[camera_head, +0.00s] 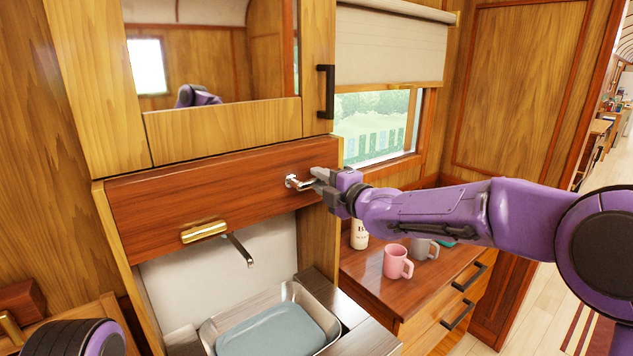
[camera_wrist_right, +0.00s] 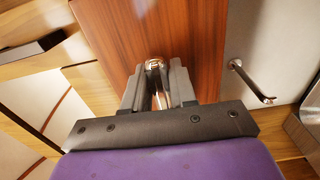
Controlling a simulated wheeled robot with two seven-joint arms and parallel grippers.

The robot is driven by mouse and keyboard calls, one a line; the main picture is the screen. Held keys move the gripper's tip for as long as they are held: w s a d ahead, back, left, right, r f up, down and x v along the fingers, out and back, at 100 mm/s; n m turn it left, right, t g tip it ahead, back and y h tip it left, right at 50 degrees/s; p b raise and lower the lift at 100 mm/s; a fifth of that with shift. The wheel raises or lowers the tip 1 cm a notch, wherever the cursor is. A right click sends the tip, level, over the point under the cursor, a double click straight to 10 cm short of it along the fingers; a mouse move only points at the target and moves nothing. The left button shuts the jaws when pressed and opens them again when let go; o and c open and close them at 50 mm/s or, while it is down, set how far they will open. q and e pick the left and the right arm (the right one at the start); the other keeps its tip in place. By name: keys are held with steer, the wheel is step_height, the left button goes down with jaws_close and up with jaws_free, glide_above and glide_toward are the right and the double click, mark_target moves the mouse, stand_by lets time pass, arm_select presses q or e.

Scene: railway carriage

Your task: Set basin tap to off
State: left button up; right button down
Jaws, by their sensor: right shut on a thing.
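The tap's chrome lever (camera_head: 299,183) sticks out of the red-brown wooden panel above the basin. My right gripper (camera_head: 318,180) is shut on its outer end. In the right wrist view my right gripper's fingers (camera_wrist_right: 158,88) close around the chrome lever (camera_wrist_right: 153,65), whose far end shows between them. The spout (camera_head: 238,249) comes out below the panel, over the metal basin (camera_head: 332,327); it also shows in the right wrist view (camera_wrist_right: 250,82). No water stream is visible. My left gripper is out of view.
A brass handle (camera_head: 203,232) is on the panel left of the lever. A grey-blue thing (camera_head: 270,332) lies in the basin. On the counter at right stand a pink mug (camera_head: 397,262), a grey mug (camera_head: 421,249) and a pale bottle (camera_head: 359,236). A mirrored cabinet (camera_head: 220,123) is above.

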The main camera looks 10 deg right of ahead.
steer(key=shift+f, duration=0.1)
steer(key=c, duration=1)
jaws_free()
steer(key=shift+s+d, duration=0.15)
steer(key=shift+s, duration=0.1)
steer(key=b+v, duration=0.4)
steer(key=v, duration=0.6)
